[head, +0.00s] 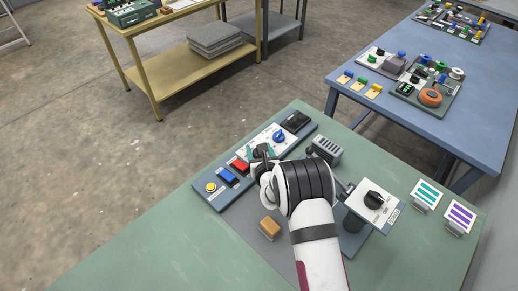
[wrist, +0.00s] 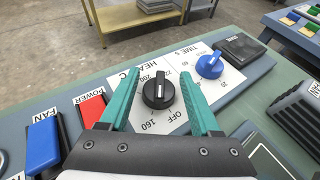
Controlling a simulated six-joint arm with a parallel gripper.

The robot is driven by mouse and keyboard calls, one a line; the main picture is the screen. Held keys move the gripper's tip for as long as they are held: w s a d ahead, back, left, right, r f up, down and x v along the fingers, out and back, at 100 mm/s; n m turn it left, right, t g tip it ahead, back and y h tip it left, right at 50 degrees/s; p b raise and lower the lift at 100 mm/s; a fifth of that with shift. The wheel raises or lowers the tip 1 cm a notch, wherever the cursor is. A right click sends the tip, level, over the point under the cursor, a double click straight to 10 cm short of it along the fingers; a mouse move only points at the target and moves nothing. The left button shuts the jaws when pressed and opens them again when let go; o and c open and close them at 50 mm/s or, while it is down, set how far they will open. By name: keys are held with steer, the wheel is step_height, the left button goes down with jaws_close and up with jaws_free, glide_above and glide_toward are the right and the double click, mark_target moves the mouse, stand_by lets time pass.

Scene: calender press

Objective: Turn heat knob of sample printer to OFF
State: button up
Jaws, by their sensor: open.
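The heat knob (wrist: 158,92) is black with a white line on top, on the white HEAT °C plate (wrist: 178,118) of the sample printer's blue-grey panel (head: 212,197). In the wrist view OFF is printed at its lower right, 160 at its lower left and 200 at its upper left. The white line runs roughly up and down the picture; which end points is unclear. My gripper (wrist: 159,78) is open, its teal fingers on the left and right of the knob with gaps showing. In the head view my gripper (head: 262,158) covers most of the knob.
A blue TIME knob (wrist: 209,66) and a dark block (wrist: 241,47) stand right of the heat knob. Red POWER (wrist: 92,109) and blue FAN (wrist: 43,142) switches are left. A separate stand with another black knob (head: 374,199) is right of my arm.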

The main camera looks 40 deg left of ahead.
steer(key=shift+w+a, duration=0.1)
jaws_close()
steer(key=shift+f+n+g+y, duration=0.1)
steer(key=shift+n+g+y, duration=0.3)
steer(key=shift+n+g, duration=0.35)
jaws_free()
